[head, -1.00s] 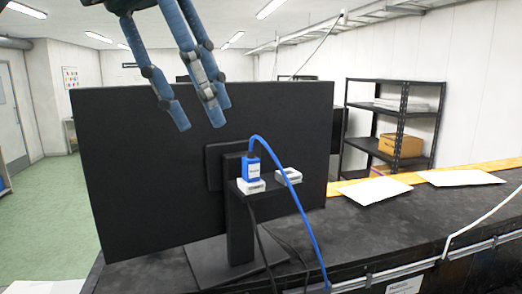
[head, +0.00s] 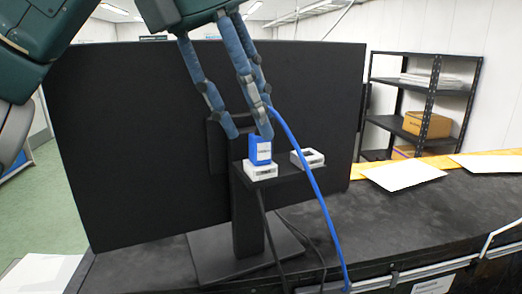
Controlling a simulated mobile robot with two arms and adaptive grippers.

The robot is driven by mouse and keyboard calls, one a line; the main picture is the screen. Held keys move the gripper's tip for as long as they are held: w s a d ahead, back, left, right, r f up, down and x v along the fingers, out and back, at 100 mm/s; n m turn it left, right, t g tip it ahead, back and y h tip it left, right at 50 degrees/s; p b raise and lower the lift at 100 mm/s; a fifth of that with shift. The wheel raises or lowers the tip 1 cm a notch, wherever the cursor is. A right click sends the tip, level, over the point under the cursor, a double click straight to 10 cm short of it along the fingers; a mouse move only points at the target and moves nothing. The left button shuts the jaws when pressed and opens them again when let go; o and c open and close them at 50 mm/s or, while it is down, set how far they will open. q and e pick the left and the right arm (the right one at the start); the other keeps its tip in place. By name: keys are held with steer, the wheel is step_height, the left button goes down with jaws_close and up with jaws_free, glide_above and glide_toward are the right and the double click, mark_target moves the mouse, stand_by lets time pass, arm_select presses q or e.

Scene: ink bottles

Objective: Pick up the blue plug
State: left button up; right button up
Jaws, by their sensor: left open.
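The blue plug (head: 260,151) stands upright in a small white socket block (head: 261,171) on the shelf of the black monitor stand. Its blue cable (head: 304,165) arches over and hangs down to the right past the table's front edge. My left gripper (head: 248,135) comes from above with its fingers pointing down, open, at the plug's top. One finger is left of the plug; the others are over its top and hide the cable's start. I cannot tell if they touch it. My right gripper is not in view.
A second white socket block (head: 307,158) sits on the same shelf, right of the plug. The large black monitor (head: 130,150) stands close behind. Black cables (head: 268,240) hang below the shelf. White sheets (head: 403,176) lie on the dark table (head: 420,215) at right.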

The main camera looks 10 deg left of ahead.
mark_target(257, 135)
arm_select(q)
steer(key=shift+w+d+f, duration=0.2)
steer(key=shift+f, duration=0.35)
steer(key=shift+d+f, duration=0.1)
steer(key=shift+f, duration=0.45)
steer(key=shift+d, duration=0.1)
steer(key=shift+c, duration=1.3)
steer(key=c, duration=0.4)
steer(key=shift+c, duration=1.2)
steer(key=shift+r, duration=0.1)
steer(key=shift+s+r+p, duration=0.15)
steer(key=shift+r+p, duration=0.75)
steer(key=shift+r, duration=4)
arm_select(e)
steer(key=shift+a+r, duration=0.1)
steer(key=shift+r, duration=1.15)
